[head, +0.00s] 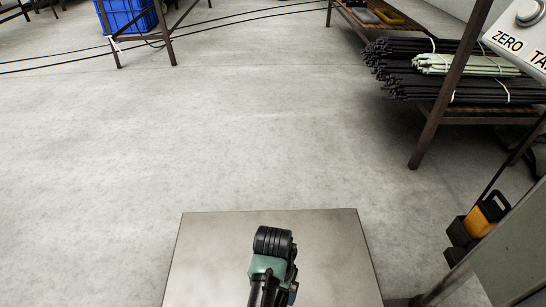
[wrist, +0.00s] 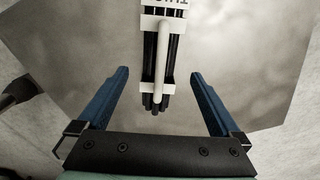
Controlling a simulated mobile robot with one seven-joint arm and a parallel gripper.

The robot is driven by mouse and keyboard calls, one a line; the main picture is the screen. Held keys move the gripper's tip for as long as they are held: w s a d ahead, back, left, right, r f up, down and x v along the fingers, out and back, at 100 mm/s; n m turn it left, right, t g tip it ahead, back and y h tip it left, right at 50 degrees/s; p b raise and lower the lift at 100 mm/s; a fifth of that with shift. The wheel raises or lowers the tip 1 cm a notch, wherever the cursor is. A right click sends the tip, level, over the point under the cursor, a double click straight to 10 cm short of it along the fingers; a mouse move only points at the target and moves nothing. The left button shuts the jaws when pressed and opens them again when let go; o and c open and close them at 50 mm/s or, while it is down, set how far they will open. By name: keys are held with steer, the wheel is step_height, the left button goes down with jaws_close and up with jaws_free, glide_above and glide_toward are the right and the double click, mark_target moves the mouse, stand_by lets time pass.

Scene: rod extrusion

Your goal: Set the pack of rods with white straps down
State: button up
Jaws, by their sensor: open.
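The pack of dark rods with white straps (wrist: 150,52) shows in the wrist view. Its near rod ends lie between the blue fingers, and it runs up out of the top of the picture. My gripper (wrist: 158,71) is open, with a gap on each side of the pack. The pack appears to lie on a flat grey metal surface (wrist: 235,55), though contact is hard to tell. In the head view, my black and green arm shows at the bottom, and I cannot make out the pack.
A brown metal rack (head: 430,135) at the right holds bundles of black rods (head: 400,62) and a pale green bundle (head: 440,65). A yellow and black device (head: 487,212) is at the right. A blue crate (head: 128,14) stands far left. The middle floor is clear.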

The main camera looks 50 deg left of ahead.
steer(key=shift+r+p, duration=0.85)
steer(key=shift+r, duration=1.15)
